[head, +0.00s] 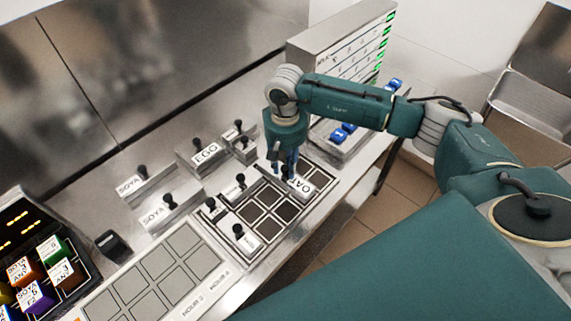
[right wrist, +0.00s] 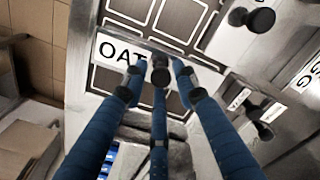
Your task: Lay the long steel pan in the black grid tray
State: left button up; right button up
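The long steel pan labelled OAT (head: 301,188) lies across the upper right part of the black grid tray (head: 276,229) in the head view. I cannot tell whether it rests in the tray or is held just above it. My right gripper (head: 285,174) points down at this pan. In the right wrist view its blue fingers (right wrist: 160,80) surround the pan's black knob (right wrist: 160,62), beside the OAT label (right wrist: 118,58). Whether they press on the knob is not clear. My left gripper is out of view.
Two smaller pans with black knobs, one at the front (head: 245,238) and one at the back (head: 237,188), sit at the tray's left side. SOYA pans (head: 160,212) and an EGG pan (head: 205,155) stand behind. A grey grid board (head: 160,262) lies left; coloured labelled blocks (head: 55,250) are at far left.

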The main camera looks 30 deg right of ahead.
aim_at(285, 168)
jog(key=shift+r, duration=0.15)
jog(key=shift+r, duration=0.2)
notch_tip(285, 168, up, 12)
jog(key=b, duration=0.4)
jog(key=shift+f, duration=0.15)
dwell(0.3)
